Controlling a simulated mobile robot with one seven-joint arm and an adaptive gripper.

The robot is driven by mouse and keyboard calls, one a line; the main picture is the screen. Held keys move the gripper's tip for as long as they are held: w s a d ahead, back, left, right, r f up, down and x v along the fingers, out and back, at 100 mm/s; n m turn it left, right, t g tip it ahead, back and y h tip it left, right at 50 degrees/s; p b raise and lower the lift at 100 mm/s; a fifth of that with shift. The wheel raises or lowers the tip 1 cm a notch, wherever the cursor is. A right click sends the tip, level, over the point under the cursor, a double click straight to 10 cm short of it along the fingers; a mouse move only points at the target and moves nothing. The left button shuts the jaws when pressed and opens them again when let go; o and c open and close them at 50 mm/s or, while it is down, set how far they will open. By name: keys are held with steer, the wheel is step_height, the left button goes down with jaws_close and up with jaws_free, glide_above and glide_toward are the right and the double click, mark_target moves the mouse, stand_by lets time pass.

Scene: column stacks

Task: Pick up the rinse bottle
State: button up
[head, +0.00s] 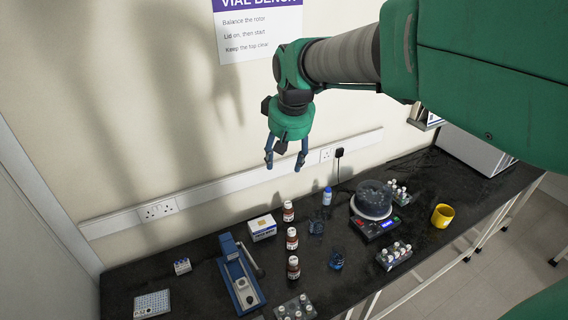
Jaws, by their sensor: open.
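A small blue and white bottle (327,197), which looks like the rinse bottle, stands upright on the black bench. It is near the wall, between the brown bottles and the round machine. My gripper (285,163) hangs in the air with its fingers pointing down, above and to the left of this bottle in the picture. Its two blue fingers are apart, with nothing between them. The label on the bottle is too small to read.
Three brown bottles (292,241) stand in a row left of the blue one. A round dark-lidded machine (372,200), vial racks (394,256), a yellow mug (442,216), a small box (262,228) and a blue device (240,275) share the bench.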

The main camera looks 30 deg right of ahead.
steer(key=w+d+f+g+p, duration=0.15)
steer(key=w+d+f, duration=0.25)
steer(key=w+d, duration=0.6)
steer(key=g+p, duration=0.2)
steer(key=p, duration=0.3)
glide_above(328, 188)
step_height(328, 188, down, 30)
steer(key=shift+a+y, duration=0.1)
steer(key=shift+y, duration=0.2)
steer(key=shift+f, duration=0.1)
step_height(328, 188, down, 8)
steer(key=shift+f, duration=0.2)
steer(key=shift+f, duration=0.1)
